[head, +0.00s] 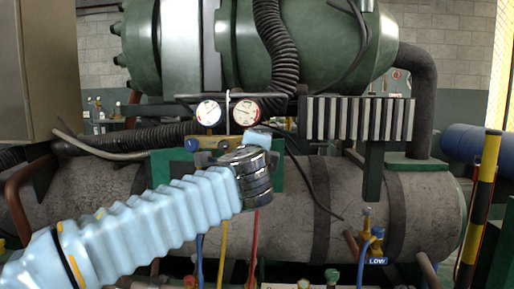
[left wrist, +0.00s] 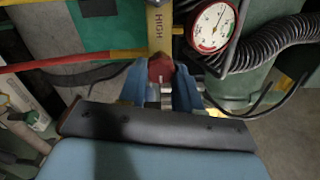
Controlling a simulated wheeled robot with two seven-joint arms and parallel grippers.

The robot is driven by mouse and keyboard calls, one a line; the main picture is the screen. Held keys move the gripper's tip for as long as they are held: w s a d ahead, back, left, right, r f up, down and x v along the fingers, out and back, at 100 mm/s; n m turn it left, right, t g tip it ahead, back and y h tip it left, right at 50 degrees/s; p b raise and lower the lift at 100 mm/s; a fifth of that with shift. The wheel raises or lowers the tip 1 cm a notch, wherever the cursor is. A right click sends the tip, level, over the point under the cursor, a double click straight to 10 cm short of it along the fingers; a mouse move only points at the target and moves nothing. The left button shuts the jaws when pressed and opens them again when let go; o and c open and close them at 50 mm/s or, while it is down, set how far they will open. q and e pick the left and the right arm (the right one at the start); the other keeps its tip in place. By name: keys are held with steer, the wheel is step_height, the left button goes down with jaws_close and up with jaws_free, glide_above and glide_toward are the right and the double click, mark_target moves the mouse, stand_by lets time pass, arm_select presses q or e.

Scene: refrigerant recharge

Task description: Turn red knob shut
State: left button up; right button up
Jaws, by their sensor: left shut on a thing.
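The red knob (left wrist: 161,68) sits at the end of the yellow manifold bar (left wrist: 159,27) marked HIGH in the left wrist view. My left gripper (left wrist: 160,84) has its blue fingers on both sides of the knob and is shut on it. In the head view my left gripper (head: 262,141) reaches the right part of the manifold, and its wrist hides the red knob. The knob's exact angle cannot be told. My right gripper is in neither view.
Two gauges, a blue-rimmed one (head: 208,113) and a red-rimmed one (head: 246,109), stand just above. A blue knob (head: 191,144) is to the left. Yellow, blue and red hoses hang below. A LOW-tagged valve (head: 376,261) is lower right, and a black corrugated hose (head: 272,38) hangs above.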

arm_select(q)
steer(key=shift+d+f, duration=0.1)
stand_by(0.3)
steer(key=o, duration=1)
steer(key=shift+o, duration=0.2)
steer(key=s+b, duration=0.2)
steer(key=s, duration=1.2)
steer(key=shift+w, duration=0.1)
